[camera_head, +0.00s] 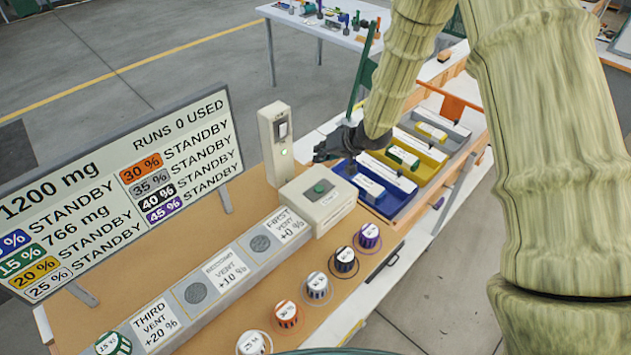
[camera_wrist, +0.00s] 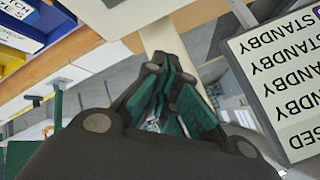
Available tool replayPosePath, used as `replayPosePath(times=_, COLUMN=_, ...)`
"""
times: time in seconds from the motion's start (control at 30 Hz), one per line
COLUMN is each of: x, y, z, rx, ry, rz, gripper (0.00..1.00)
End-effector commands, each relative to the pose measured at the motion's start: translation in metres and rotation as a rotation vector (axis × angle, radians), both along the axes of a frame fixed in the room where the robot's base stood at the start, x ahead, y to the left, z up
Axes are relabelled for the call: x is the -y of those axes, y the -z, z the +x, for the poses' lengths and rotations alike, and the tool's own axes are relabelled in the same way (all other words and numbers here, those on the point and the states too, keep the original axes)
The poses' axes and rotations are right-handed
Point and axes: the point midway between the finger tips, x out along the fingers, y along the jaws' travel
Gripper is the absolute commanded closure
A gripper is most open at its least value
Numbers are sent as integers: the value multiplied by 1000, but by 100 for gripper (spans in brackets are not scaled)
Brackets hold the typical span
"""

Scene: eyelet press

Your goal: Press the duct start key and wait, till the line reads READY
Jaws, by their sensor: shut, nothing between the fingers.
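A beige box (camera_head: 330,209) with a green button (camera_head: 319,187) on its top sits at the far end of the grey duct (camera_head: 228,270). I cannot read which one is the duct start key. My gripper (camera_head: 322,153) is shut and empty, above and behind the box, right of the post and apart from the button. Its closed fingers (camera_wrist: 165,95) show in the wrist view. The line board (camera_head: 120,190) shows STANDBY on its readable lines, one 766 mg, and RUNS 0 USED.
Several coloured-band cups, including a purple one (camera_head: 368,236), stand in front of the duct; a green one (camera_head: 113,343) is at its near end. A blue tray (camera_head: 383,203) and other trays lie right of my gripper. Another table (camera_head: 335,30) stands behind.

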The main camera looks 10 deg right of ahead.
Motion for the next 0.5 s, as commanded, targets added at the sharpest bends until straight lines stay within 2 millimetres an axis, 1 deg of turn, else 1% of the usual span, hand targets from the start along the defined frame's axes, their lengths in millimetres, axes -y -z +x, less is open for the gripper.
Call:
replayPosePath(times=0.13, x=2, y=-1, z=-4, rx=1, ry=3, rz=0, gripper=100)
replayPosePath(times=0.23, x=2, y=2, z=1, rx=-2, ry=3, rz=0, gripper=100)
replayPosePath(times=0.5, x=-2, y=21, z=10, rx=-11, ry=-3, rz=0, gripper=100)
